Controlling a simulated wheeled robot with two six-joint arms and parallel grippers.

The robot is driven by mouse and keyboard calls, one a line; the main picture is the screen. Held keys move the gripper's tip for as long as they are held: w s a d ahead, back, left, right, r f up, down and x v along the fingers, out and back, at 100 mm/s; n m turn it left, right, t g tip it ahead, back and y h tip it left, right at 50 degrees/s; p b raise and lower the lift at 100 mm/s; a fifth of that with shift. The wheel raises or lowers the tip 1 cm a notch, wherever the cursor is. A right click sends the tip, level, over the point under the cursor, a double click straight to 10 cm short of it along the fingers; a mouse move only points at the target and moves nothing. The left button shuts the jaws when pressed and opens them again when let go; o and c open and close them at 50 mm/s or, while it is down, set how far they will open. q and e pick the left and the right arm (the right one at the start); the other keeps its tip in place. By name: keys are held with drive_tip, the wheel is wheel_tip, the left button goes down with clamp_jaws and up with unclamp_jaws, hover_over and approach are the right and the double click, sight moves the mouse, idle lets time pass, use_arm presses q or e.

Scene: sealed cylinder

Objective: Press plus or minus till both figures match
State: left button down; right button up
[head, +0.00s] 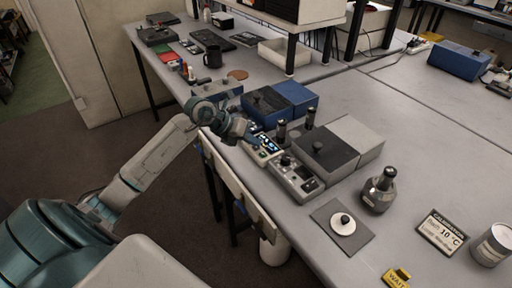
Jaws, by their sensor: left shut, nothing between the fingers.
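A small control panel with a lit display (268,143) sits near the table's front edge, in front of a blue box (267,105). The figures on the display are too small to read, and I cannot make out plus or minus buttons. My left gripper (253,138) is shut and empty. It is over the left part of this panel and hides some of it; I cannot tell whether it touches. A second grey panel (297,180) with a small dark display stands to the right, before a dark grey box (322,152). My right gripper is not in view.
A dark flask (379,190), a round knob on a dark plate (343,224), a calibration sign (441,232), a metal can (493,244) and a yellow tag (397,277) stand to the right.

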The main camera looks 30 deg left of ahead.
use_arm(q)
drive_tip(key=shift+f, duration=0.2)
drive_tip(key=shift+r, duration=0.1)
drive_tip(key=shift+r+p, duration=0.3)
drive_tip(key=shift+r, duration=0.45)
wheel_tip(320, 180, up, 5)
drive_tip(key=p, duration=0.2)
drive_tip(key=shift+p, duration=0.4)
idle(0.8)
